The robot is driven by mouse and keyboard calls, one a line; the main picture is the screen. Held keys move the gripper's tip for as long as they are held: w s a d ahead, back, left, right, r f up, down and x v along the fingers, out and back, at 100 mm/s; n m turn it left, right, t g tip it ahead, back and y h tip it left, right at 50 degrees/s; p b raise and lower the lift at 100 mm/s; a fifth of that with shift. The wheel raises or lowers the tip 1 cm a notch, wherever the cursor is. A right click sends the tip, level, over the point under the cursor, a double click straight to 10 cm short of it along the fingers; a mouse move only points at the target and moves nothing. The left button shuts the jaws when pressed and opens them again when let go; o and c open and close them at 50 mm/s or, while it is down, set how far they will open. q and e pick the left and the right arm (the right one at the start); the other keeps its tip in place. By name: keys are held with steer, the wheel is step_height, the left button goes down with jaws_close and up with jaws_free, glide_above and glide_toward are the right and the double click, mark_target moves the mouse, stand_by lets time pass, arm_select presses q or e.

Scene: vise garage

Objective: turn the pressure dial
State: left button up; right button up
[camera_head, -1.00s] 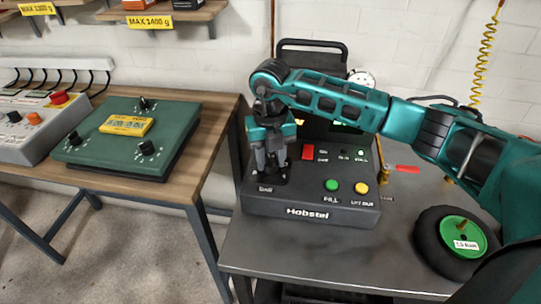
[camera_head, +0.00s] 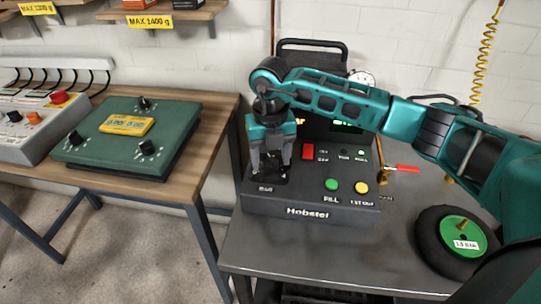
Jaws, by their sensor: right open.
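A dark inflator machine (camera_head: 262,204) with a lettered front stands on the grey table. The pressure dial (camera_head: 268,172) is a black knob at the left of its sloping panel, mostly hidden by my right gripper. My right gripper (camera_head: 270,171) points down over the dial, its jaws open with a fingertip on either side of the knob. I cannot tell whether the fingers touch it. The machine's display, with green digits, is partly covered by my right arm. My left gripper is out of view.
A red switch (camera_head: 308,152), a green button (camera_head: 332,186) and a yellow button (camera_head: 361,188) sit right of the dial. A small wheel (camera_head: 434,245) lies at the table's right. A wooden bench at left holds a green box (camera_head: 110,150) with knobs.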

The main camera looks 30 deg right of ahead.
mark_target(271, 159)
step_height(271, 159, up, 13)
stand_by(0.3)
steer(key=shift+s+f, duration=0.1)
steer(key=shift+f, duration=0.1)
stand_by(0.3)
